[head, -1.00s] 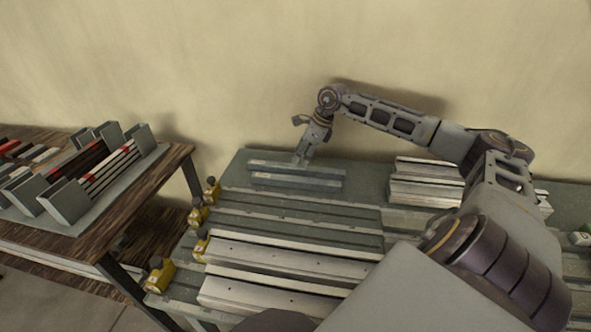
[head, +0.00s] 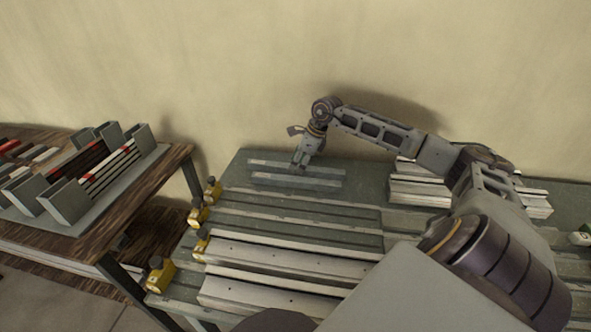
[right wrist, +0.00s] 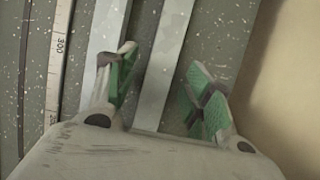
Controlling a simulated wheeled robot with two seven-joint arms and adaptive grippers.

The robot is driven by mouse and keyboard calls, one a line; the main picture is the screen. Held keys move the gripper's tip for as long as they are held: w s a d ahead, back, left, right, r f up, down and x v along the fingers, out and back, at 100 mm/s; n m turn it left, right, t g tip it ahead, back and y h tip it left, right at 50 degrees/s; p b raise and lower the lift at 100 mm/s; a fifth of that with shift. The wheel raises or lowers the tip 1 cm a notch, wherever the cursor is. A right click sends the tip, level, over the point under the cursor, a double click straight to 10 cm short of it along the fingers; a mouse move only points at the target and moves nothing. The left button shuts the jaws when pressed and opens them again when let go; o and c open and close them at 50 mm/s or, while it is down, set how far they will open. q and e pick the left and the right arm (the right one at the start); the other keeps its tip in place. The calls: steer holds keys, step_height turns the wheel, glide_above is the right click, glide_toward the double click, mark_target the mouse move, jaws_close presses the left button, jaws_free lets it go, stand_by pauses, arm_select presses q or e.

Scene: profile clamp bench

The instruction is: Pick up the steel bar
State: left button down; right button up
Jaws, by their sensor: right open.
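Two flat, pale grey steel bars lie side by side on the bench near the wall, the back bar (head: 327,171) and the front bar (head: 275,181). My right gripper (head: 300,167) points down over them, left of their right ends. In the right wrist view, the open fingers (right wrist: 162,88) have green pads and stand on either side of the wall-side bar (right wrist: 166,60). The left finger there overlaps the other bar (right wrist: 108,35) in the picture. Neither finger is seen gripping a bar; how far the tips are above the bench is unclear. My left gripper is out of view.
Grooved metal profiles (head: 290,258) with yellow end clamps (head: 160,274) fill the bench front. More profiles (head: 408,189) lie to the right. A marked scale (right wrist: 57,60) runs beside the bars. The wall (head: 230,80) is close behind. A wooden table (head: 150,190) with racks stands left.

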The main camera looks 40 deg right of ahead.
steer(key=shift+w+a+f, duration=0.15)
steer(key=shift+f, duration=0.35)
arm_select(q)
steer(key=shift+a, duration=0.35)
